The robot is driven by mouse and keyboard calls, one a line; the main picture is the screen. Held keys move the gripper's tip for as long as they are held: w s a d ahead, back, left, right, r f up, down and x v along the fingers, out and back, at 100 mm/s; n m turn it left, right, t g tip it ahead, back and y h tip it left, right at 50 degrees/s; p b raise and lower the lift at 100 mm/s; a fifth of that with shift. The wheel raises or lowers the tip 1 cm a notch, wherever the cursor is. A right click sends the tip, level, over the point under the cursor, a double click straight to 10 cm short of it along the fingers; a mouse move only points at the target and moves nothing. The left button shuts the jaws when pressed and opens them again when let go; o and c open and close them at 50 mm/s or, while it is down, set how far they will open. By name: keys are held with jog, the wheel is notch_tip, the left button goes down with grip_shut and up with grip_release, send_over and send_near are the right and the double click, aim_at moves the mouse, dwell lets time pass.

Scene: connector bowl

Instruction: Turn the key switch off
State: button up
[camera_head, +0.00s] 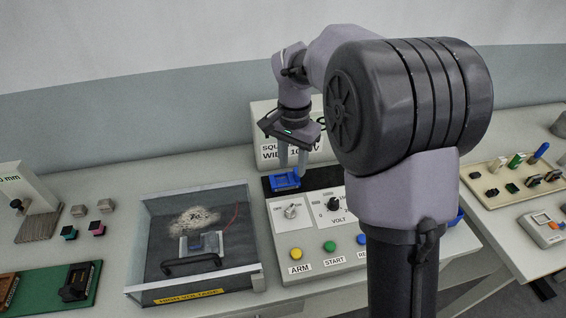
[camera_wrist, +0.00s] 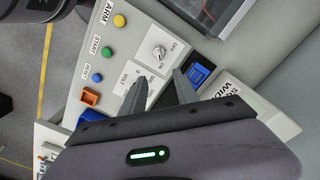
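The key switch (camera_head: 291,210) is a small silver key on a white plate at the upper left of the control panel (camera_head: 312,271). It also shows in the wrist view (camera_wrist: 160,52), between ON and OFF labels; which label the key points to is too small to tell. My gripper (camera_head: 292,168) hangs above the back of the panel, near the blue socket. Its fingers point down and stand apart with nothing between them. In the wrist view the open gripper (camera_wrist: 159,76) has its fingertips on either side of the view toward the key, without touching it.
A black VOLT knob (camera_head: 333,204) sits right of the key. Yellow (camera_head: 296,253), green (camera_head: 329,247) and blue (camera_head: 361,238) buttons line the panel front. A blue socket (camera_head: 285,180) is behind the key. A clear-walled box (camera_head: 254,268) stands left.

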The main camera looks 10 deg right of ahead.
aim_at(291, 208)
jog(key=f+b, duration=0.2)
jog(key=f, duration=0.3)
jog(key=f+b, duration=0.2)
jog(key=f, duration=0.4)
jog(key=f+b, duration=0.2)
jog(key=f, duration=0.4)
jog(key=shift+s+a, duration=0.15)
jog(key=shift+s, duration=0.15)
grip_shut()
